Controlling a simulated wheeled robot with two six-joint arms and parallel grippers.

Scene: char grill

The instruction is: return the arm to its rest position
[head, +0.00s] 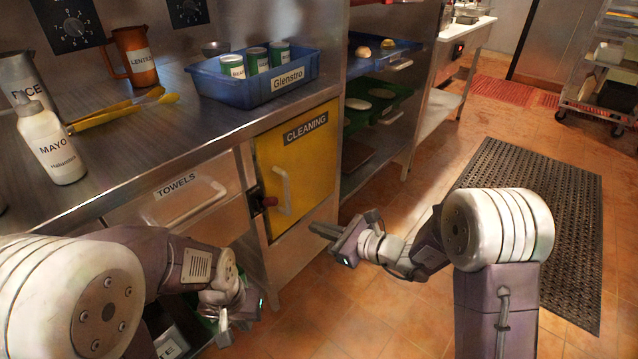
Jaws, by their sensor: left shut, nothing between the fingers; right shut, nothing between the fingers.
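My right arm reaches in from the right. Its gripper (322,231) is shut and empty, pointing left in front of the lower edge of the yellow CLEANING door (318,162). No contact with the door can be made out. My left arm fills the lower left corner. Its gripper (224,334) is shut and empty, pointing down in front of the lower cabinet, below the TOWELS drawer (205,200). Its fingertips are small and partly dark in the picture.
A steel counter (130,165) holds a mayo bottle (50,145), yellow tongs (120,108), an orange lentil jug (137,58) and a blue Glenstro bin (230,90) of cans. Shelves with trays (385,70) stand beyond. Tiled floor and a black mat (545,215) lie at right.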

